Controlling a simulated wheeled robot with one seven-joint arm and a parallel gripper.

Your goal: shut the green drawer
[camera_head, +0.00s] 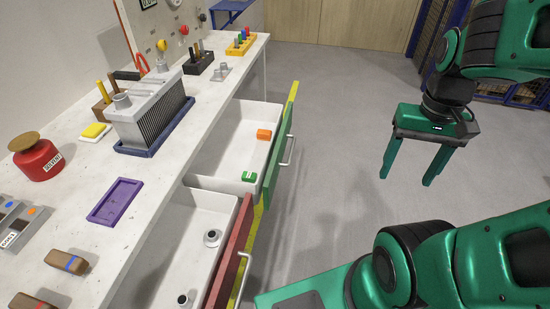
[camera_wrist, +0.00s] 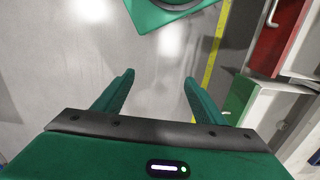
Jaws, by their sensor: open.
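The green drawer (camera_head: 277,165) is pulled out from the workbench in the head view, with a light bar handle (camera_head: 288,151) on its front. An orange block (camera_head: 264,134) and a green block (camera_head: 249,176) lie inside it. My gripper (camera_head: 408,179) is open and empty, over the floor to the right of the green drawer and apart from it. In the wrist view my gripper's two fingers (camera_wrist: 157,85) are spread over bare floor. A green panel (camera_wrist: 240,97) shows at the right there, probably the green drawer's front.
A red drawer (camera_head: 232,252) is also open, nearer in the head view; its handle (camera_head: 242,278) sticks out. The bench top (camera_head: 160,185) holds a purple tray (camera_head: 116,202), a finned block and a red solvent can (camera_head: 37,160). The floor (camera_head: 335,130) between drawers and gripper is clear.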

